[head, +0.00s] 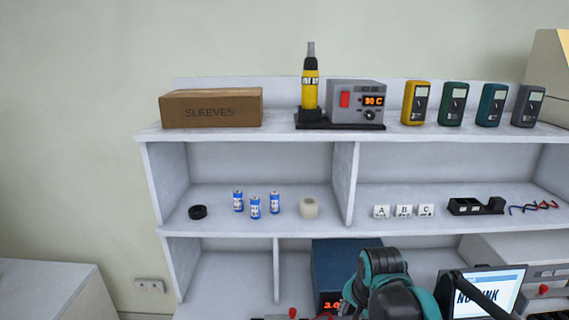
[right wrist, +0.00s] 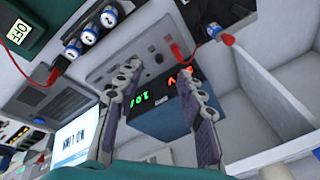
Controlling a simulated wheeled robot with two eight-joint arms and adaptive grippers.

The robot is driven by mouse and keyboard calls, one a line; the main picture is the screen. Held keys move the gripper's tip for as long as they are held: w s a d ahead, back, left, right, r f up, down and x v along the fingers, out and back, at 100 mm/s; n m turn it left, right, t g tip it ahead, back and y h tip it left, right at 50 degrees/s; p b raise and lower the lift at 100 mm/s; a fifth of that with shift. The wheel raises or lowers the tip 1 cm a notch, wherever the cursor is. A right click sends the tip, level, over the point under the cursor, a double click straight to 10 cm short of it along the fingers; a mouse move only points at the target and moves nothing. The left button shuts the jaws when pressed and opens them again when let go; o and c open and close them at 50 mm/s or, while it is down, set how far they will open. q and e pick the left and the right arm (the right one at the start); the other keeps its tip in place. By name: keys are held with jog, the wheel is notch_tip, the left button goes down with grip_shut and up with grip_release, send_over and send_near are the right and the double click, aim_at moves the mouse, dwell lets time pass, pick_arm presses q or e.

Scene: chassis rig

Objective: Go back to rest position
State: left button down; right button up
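My right gripper (right wrist: 157,74) shows in the right wrist view with its two fingers spread apart and nothing held between them. Beyond the fingers are a blue power supply (right wrist: 160,118) with lit green and red digits and a grey panel with sockets (right wrist: 125,72). Whether the fingertips touch anything is not clear, but a gap seems to show. In the head view my teal and dark right arm stands at the lower middle right, in front of the blue power supply (head: 335,262). My left gripper is in neither view.
A white shelf (head: 250,150) holds a sleeves box (head: 211,108), a soldering station (head: 355,103), several meters (head: 416,103), blue batteries (head: 255,207) and a tape roll (head: 309,208). A screen (head: 490,290) stands right of my arm. Red leads (right wrist: 62,78) hang near the right gripper.

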jog(key=s+d+f+n+t, duration=0.1)
jog(key=s+f+n+t, duration=0.2)
jog(key=s+n, duration=0.6)
jog(key=s+f, duration=0.1)
jog(key=s, duration=0.2)
jog(key=shift+s+d+f+t, duration=0.15)
jog(key=shift+s+t, duration=0.15)
jog(key=shift+t, duration=0.1)
